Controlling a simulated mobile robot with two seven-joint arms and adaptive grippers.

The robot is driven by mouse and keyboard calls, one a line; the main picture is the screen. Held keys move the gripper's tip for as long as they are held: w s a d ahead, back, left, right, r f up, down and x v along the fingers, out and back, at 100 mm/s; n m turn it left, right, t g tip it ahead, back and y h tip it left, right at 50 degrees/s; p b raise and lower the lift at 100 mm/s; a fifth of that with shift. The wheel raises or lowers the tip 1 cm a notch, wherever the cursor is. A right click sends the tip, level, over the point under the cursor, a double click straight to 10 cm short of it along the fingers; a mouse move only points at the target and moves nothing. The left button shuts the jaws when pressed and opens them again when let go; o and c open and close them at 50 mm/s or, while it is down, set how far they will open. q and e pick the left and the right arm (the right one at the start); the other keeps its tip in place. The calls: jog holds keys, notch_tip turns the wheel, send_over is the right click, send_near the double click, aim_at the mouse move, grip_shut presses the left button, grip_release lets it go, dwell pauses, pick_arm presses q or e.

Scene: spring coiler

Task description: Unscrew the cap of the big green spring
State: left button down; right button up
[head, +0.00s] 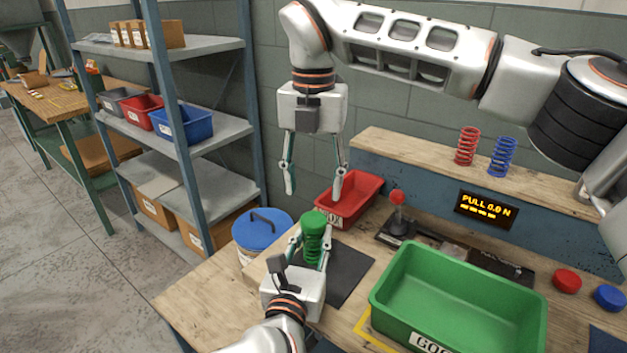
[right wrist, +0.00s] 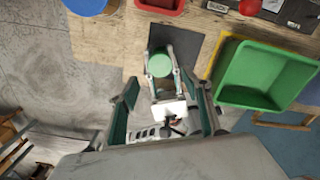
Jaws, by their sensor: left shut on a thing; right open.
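The big green spring (head: 312,246) stands upright over the dark mat (head: 349,272) on the workbench, with its round green cap (head: 314,218) on top. In the right wrist view the cap (right wrist: 160,66) shows from above as a green disc. My left gripper (head: 313,243) is shut on the spring from the near side, its fingers on either side below the cap. My right gripper (head: 315,194) is open and empty, pointing down above and behind the cap. Its fingers also show wide apart in the right wrist view (right wrist: 168,100).
A red bin (head: 350,207) is just behind the spring, and a blue-lidded bucket (head: 262,231) stands to its left. A large green bin (head: 458,300) is at the right. A red-knobbed lever (head: 398,212) and a display (head: 486,208) are behind. Red (head: 467,146) and blue springs (head: 502,157) stand on the ledge.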

aim_at(313, 218)
jog(key=shift+f, duration=3.95)
jog(key=c, duration=1.2)
jog(key=shift+o, duration=0.2)
jog(key=n, duration=0.6)
jog(key=shift+r, duration=0.4)
jog(key=shift+r, duration=0.7)
jog(key=shift+r, duration=0.1)
